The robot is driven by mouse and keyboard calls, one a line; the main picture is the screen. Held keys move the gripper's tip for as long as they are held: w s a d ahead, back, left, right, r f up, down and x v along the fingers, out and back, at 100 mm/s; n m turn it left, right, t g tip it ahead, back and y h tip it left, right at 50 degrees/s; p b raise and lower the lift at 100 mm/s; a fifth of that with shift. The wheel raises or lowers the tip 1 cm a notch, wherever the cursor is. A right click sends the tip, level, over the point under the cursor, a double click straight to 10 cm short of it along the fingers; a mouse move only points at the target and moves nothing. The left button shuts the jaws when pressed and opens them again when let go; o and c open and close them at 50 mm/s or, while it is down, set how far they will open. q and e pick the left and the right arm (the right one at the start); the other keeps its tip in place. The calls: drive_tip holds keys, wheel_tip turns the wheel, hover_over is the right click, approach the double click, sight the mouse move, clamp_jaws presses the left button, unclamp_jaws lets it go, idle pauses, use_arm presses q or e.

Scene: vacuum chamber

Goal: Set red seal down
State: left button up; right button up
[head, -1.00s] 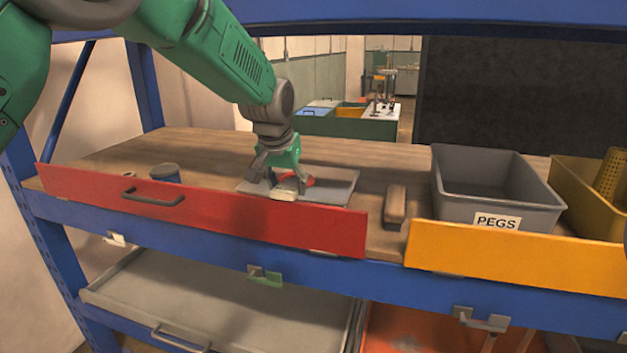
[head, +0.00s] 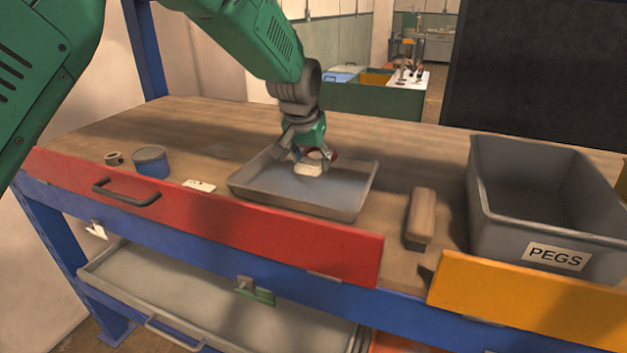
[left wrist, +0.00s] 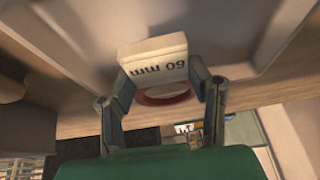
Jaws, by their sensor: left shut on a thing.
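My left gripper (head: 312,158) is shut on the red seal (head: 331,155), over the back half of a shallow grey tray (head: 362,196). A cream tag (head: 311,169) sits at the seal and hangs between the fingers. In the left wrist view the tag (left wrist: 155,62) reads "60 mm" upside down, and the seal shows as a red ring (left wrist: 164,98) partly hidden behind it, between the two fingers (left wrist: 164,101). I cannot tell whether the seal touches the tray floor. My right gripper is not in view.
A blue tin (head: 151,164), a small brown ring (head: 114,158) and a white card (head: 200,185) lie left. Red (head: 200,215) and yellow (head: 530,300) panels edge the front. The bench behind the tray is clear.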

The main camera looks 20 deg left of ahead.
sight(314, 190)
use_arm(q)
drive_tip(key=f, duration=0.1)
drive_tip(key=a+f, duration=0.1)
drive_tip(key=f, duration=0.1)
drive_tip(key=shift+w+a+f, duration=0.1)
drive_tip(key=shift+a, duration=0.05)
drive_tip(key=f, duration=0.3)
drive_tip(key=shift+d+p, duration=0.35)
drive_tip(key=shift+p, duration=0.05)
drive_tip(key=shift+d, duration=0.4)
drive_tip(key=shift+f, duration=0.15)
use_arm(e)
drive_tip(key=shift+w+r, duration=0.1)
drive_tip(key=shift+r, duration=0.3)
